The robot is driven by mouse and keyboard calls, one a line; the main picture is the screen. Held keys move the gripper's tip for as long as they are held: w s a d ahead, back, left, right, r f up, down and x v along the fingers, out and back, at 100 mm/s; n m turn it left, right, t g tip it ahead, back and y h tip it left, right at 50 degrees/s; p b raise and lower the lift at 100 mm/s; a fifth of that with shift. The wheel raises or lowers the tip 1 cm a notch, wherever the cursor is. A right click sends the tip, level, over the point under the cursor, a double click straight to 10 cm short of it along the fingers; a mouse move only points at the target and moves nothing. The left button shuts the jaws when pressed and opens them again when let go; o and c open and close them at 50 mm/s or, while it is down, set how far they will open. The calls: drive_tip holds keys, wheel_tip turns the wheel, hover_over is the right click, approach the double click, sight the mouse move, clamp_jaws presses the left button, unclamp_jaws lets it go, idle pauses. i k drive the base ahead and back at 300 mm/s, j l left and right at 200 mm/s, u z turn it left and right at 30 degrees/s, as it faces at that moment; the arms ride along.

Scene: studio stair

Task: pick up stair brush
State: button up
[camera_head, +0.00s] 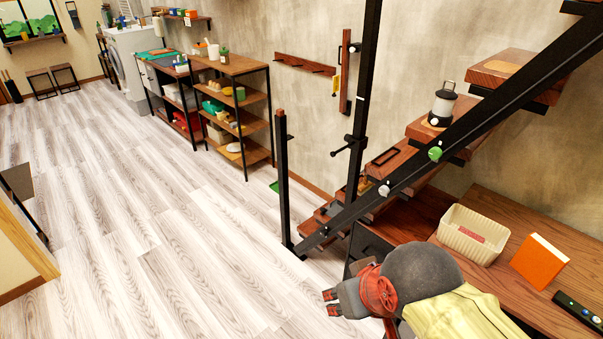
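I cannot pick out a stair brush for certain. The wooden staircase (408,213) rises to the right behind a black sloping rail. Small dark items on its lowest treads are too small to name. My gripper (331,302) is at the bottom centre, left of the desk and in front of the stair foot. Its two fingertips look apart, with nothing seen between them. My arm hides part of the floor and the desk's near side.
A lantern (441,106) stands on a higher tread. A black post (284,185) and the rail (470,128) border the stairs. The desk (492,275) holds a cream basket (472,234), an orange box (540,261) and a dark remote-like item (578,311). Floor at left is clear.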

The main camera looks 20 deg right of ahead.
sight(364, 187)
drive_tip(key=i+j+u, duration=0.2)
drive_tip(key=i+u, duration=0.15)
drive_tip(key=i, duration=0.55)
drive_tip(key=i+u, duration=0.35)
drive_tip(key=i, duration=0.5)
drive_tip(key=i+z, duration=0.65)
drive_tip(key=z, duration=0.2)
drive_tip(key=i+j+z, duration=0.25)
drive_tip(key=z, duration=0.15)
drive_tip(key=i+z, duration=0.2)
drive_tip(key=z, duration=0.25)
drive_tip(key=i+j+z, duration=0.1)
drive_tip(key=i+z, duration=0.15)
drive_tip(key=z, duration=0.2)
drive_tip(key=i+j+z, duration=0.15)
drive_tip(key=z, duration=0.3)
drive_tip(key=i+j+z, duration=0.2)
drive_tip(key=z, duration=0.25)
drive_tip(key=i+j+z, duration=0.15)
drive_tip(key=j+z, duration=0.15)
drive_tip(key=z, duration=0.15)
